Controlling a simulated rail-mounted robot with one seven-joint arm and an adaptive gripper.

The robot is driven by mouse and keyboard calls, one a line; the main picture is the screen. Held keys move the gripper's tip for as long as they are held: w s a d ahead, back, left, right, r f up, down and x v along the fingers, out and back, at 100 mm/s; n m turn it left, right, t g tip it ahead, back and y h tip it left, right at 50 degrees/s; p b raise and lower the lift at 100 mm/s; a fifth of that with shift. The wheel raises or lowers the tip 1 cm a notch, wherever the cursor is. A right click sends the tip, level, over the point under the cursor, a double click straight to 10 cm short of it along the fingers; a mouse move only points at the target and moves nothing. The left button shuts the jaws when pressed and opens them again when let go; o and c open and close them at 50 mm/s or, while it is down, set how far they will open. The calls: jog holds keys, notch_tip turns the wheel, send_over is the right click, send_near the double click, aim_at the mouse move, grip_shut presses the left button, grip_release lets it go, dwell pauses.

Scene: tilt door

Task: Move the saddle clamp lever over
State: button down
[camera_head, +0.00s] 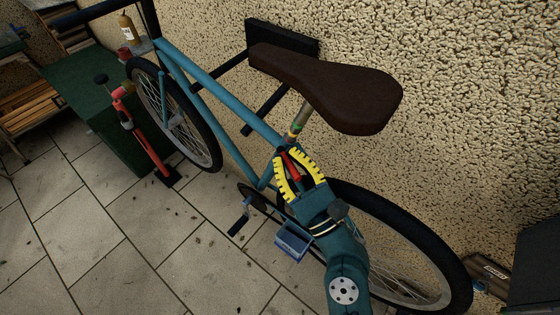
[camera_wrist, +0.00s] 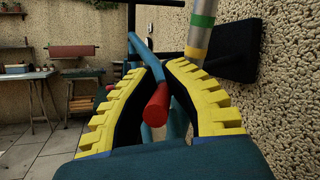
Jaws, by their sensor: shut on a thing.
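The saddle clamp lever is a short red rod (camera_head: 294,172) at the top of the blue bike frame, just below the seat post. In the wrist view the lever (camera_wrist: 157,102) points its round end at the camera. My gripper (camera_head: 287,157) has yellow toothed fingers, one on each side of the lever, and is shut on it. The fingers (camera_wrist: 156,72) also show in the wrist view. The seat post (camera_head: 299,122), metal with coloured bands, rises above the clamp to the brown saddle (camera_head: 335,88). The clamp itself is mostly hidden behind the fingers.
The blue bicycle (camera_head: 215,90) hangs or stands along the rough wall (camera_head: 470,90), by a black wall bracket (camera_head: 283,37). A red pump (camera_head: 142,135) and a green bench (camera_head: 85,85) are at left.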

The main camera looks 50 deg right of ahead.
jog(key=c, duration=1)
grip_release()
jog(key=shift+c, duration=0.2)
jog(key=v, duration=1.2)
